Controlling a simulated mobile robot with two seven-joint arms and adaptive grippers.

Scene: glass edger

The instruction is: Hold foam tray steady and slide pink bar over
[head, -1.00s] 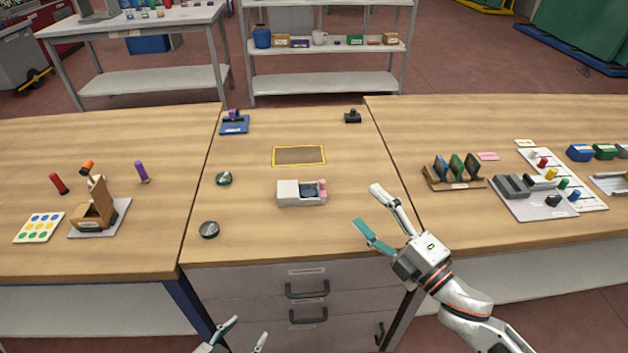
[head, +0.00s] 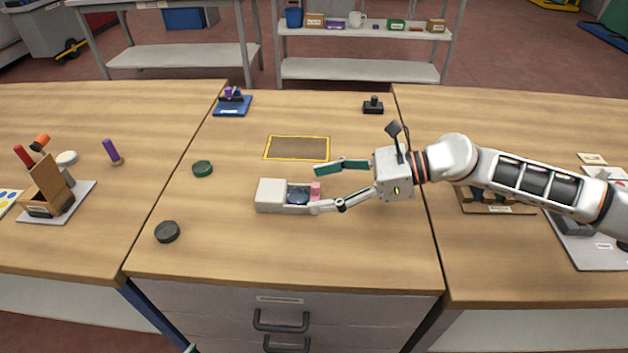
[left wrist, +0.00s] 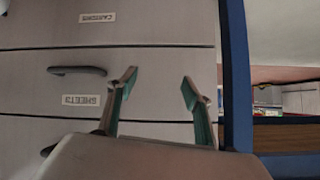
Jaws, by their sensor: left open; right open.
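The white foam tray (head: 271,196) sits on the middle table, with a dark round recess or piece in its right part. The pink bar (head: 315,190) stands at the tray's right end. My right gripper (head: 317,189) is open and comes in from the right, its teal finger behind the pink bar and its lower finger in front, beside the tray's right end. Contact cannot be told. My left gripper (left wrist: 159,82) is open and empty in the left wrist view, in front of the drawers; it is out of the head view.
A yellow-edged brown rectangle (head: 297,148) lies behind the tray. A green puck (head: 203,169) and a dark puck (head: 167,232) are to the left. A blue stand (head: 233,105) and a small black object (head: 373,106) stand at the back. The table front is clear.

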